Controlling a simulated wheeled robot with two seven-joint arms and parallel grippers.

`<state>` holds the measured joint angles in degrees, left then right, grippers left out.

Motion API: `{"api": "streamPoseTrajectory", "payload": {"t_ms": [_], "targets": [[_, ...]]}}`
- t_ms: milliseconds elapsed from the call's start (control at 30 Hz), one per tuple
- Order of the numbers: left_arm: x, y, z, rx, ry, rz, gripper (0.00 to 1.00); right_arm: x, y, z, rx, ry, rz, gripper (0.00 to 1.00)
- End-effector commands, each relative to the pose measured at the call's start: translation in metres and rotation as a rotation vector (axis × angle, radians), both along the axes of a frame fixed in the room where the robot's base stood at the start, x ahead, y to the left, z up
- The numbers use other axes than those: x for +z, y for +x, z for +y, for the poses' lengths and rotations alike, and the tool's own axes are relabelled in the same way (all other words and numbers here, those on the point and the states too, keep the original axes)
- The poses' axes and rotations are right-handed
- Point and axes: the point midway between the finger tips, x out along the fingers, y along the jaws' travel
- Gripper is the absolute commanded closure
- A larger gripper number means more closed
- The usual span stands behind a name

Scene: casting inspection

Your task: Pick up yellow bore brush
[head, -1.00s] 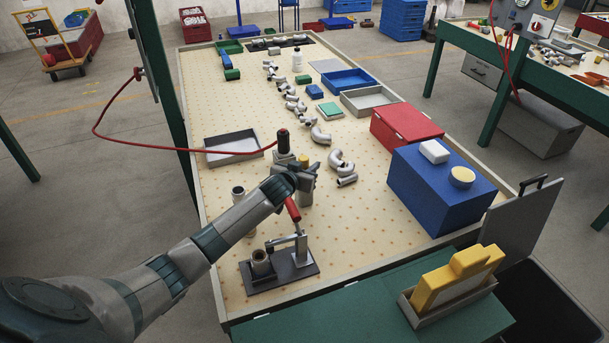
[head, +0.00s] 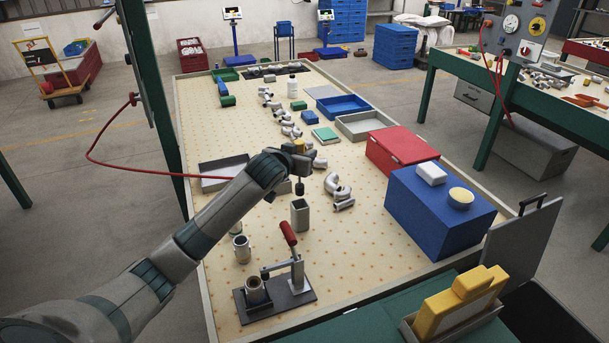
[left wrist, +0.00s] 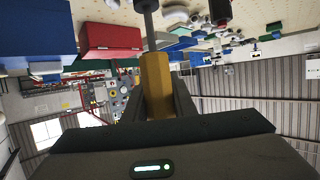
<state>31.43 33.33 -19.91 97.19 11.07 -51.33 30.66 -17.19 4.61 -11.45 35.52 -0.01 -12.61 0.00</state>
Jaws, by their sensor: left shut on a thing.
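My left gripper (head: 304,152) is shut on the yellow bore brush (left wrist: 156,85) and holds it upright above the table. In the left wrist view its yellow handle sits between the fingers, with a dark rod running on from it. In the head view, the brush's dark lower end (head: 300,187) hangs below the gripper. A grey square holder (head: 300,214) stands below it, apart from the brush. My right gripper is not in view.
A clamp fixture with a red handle (head: 289,233) and a metal cylinder (head: 242,249) stand nearer. Curved pipe castings (head: 335,185) lie to the right, by a blue box (head: 430,215) and a red box (head: 392,146). A grey tray (head: 210,170) is partly hidden behind my arm.

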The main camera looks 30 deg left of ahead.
Motion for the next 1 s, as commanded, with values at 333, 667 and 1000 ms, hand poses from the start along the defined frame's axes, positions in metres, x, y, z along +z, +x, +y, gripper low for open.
{"api": "streamPoseTrajectory", "payload": {"t_ms": [333, 667, 1000], "targets": [[0.045, 0.000, 0.000, 0.001, 0.001, -0.001, 0.98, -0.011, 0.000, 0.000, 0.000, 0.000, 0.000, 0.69], [0.049, 0.000, 0.000, 0.000, 0.000, 0.000, 0.98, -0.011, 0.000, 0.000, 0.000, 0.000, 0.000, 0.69], [0.048, 0.000, 0.000, 0.000, 0.000, 0.000, 1.00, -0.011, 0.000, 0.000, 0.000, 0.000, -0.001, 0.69]]}}
